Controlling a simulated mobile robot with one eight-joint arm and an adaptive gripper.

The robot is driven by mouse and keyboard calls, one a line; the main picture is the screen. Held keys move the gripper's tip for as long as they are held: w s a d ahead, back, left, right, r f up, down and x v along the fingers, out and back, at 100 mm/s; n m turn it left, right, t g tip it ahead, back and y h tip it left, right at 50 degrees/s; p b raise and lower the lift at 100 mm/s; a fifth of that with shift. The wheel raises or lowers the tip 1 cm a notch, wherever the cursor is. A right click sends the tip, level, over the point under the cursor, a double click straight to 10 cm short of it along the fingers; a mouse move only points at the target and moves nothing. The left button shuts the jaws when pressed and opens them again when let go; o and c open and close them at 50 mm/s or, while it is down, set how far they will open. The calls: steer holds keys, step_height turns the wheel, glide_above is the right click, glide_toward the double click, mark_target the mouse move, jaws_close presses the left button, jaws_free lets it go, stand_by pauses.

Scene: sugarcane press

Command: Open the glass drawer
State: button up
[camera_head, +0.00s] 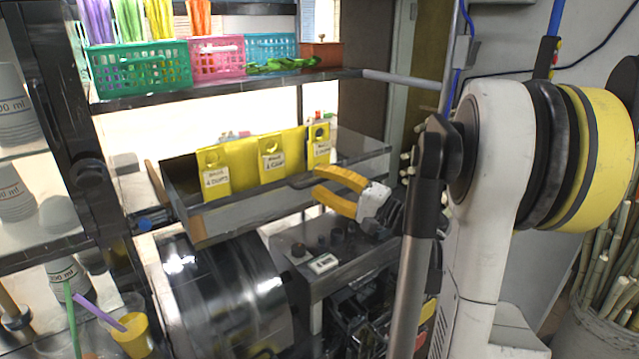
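A grey metal drawer (245,211) sits at the centre under the shelf, its open top showing yellow boxes (240,160) with white labels. I cannot tell for certain that it is the glass drawer. A dark handle-like bar (302,182) stands out from its front, near the right. My gripper (316,181) has yellow fingers, spread apart and pointing left, one above and one below the level of the bar's end. Nothing is held. I cannot tell whether the fingers touch the bar.
A shelf (345,74) above holds coloured baskets (140,66). A shiny dark roller cover (225,290) and a machine with knobs (320,250) sit below. Stacked cups (15,110) and a yellow cup (132,335) stand at left. Canes (610,270) fill a bin at right.

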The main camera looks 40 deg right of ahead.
steer(key=shift+c, duration=0.2)
jaws_close()
steer(key=shift+w, duration=0.1)
steer(key=shift+w, duration=1.05)
steer(key=shift+o, duration=0.2)
jaws_free()
steer(key=shift+s, duration=0.1)
steer(key=v, duration=1.2)
